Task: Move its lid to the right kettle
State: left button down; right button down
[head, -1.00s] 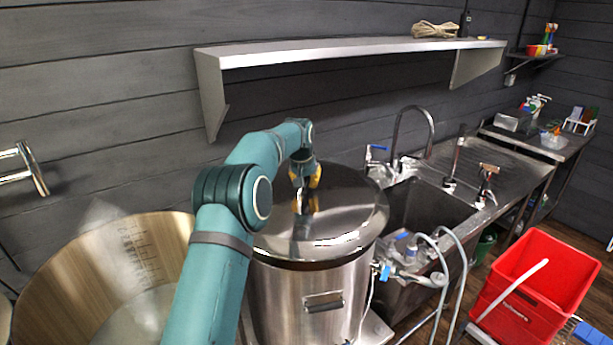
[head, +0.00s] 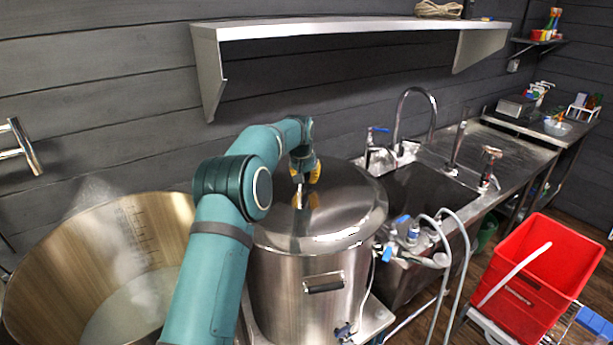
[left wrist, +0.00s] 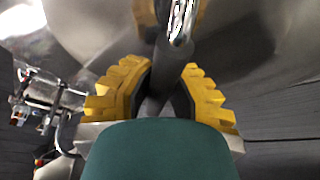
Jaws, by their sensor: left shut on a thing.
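The shiny steel lid (head: 345,210) covers the top of the right kettle (head: 278,300), and its edge appears to meet the kettle's rim. My left gripper (head: 301,182) is above the lid, shut on its handle. The left kettle (head: 165,225) stands open, with steam and pale liquid inside. My left arm partly hides both kettles. My right gripper is out of view.
A steel wall shelf (head: 350,28) hangs above the kettles. The sink (head: 415,190) with its taps stands to the right. Hoses and a valve (head: 412,240) are beside the right kettle. A red crate (head: 540,280) stands at the lower right.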

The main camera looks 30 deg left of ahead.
pick_arm(q)
jog(key=shift+r, duration=0.2)
jog(key=c, duration=1)
grip_release()
jog(key=shift+o, duration=0.2)
jog(key=shift+f, duration=0.3)
jog(key=v, duration=1.2)
jog(key=shift+d+r, duration=0.1)
jog(key=shift+r, duration=0.15)
jog(key=shift+s, duration=0.1)
